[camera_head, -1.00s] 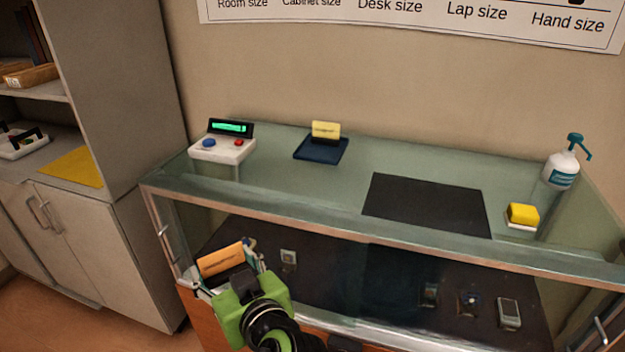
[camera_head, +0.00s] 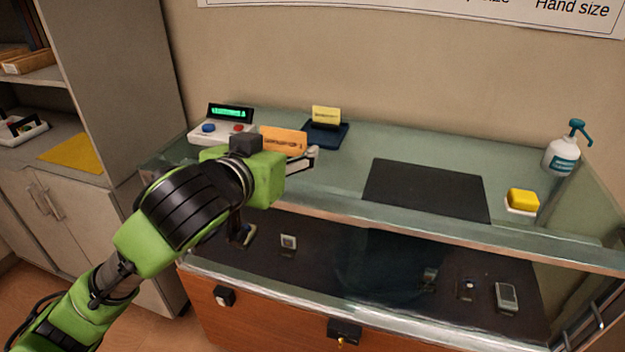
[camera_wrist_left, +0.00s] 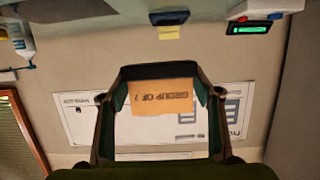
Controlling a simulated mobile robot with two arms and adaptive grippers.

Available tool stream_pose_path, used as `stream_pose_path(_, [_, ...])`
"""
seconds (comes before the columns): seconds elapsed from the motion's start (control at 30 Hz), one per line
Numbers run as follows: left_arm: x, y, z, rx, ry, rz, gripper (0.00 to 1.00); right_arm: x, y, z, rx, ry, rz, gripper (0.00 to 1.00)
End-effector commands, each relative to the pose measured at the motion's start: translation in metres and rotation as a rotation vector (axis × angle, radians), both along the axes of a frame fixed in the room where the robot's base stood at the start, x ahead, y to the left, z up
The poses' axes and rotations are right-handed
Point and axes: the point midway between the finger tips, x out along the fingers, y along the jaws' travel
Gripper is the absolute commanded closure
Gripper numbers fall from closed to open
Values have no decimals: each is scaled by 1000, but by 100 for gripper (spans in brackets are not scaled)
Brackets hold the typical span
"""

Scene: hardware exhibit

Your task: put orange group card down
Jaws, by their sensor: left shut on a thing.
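The orange group card (camera_head: 283,140) is in my left gripper (camera_head: 303,158), held upright above the left part of the glass counter top (camera_head: 340,180). In the left wrist view the card (camera_wrist_left: 161,97) sits between the two fingers, its lettering upside down. A yellow card (camera_head: 326,115) stands on a dark blue tray (camera_head: 335,132) just behind and right of the gripper. My right gripper is not in view.
A white console (camera_head: 208,133) with a green display stands behind the gripper at left. A black mat (camera_head: 425,190) lies bare at the centre right. A yellow sponge (camera_head: 523,198) and a pump bottle (camera_head: 562,155) stand at the right.

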Motion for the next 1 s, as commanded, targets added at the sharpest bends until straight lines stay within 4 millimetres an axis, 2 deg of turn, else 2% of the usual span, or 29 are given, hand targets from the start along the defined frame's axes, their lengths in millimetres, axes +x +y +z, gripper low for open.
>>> stream_pose_path(0.27, [1,0,0,0,1,0,61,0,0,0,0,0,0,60])
stream_pose_path(0.37, [9,-3,-4,1,4,2,61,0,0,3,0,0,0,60])
stream_pose_path(0.47, [27,-9,-12,2,6,3,61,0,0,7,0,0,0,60])
stream_pose_path(0.73, [90,-33,-41,4,4,3,61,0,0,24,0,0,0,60])
stream_pose_path(0.83, [102,-38,-63,5,5,2,61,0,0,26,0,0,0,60])
stream_pose_path(1.0, [118,-44,-83,1,3,1,61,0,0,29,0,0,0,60])
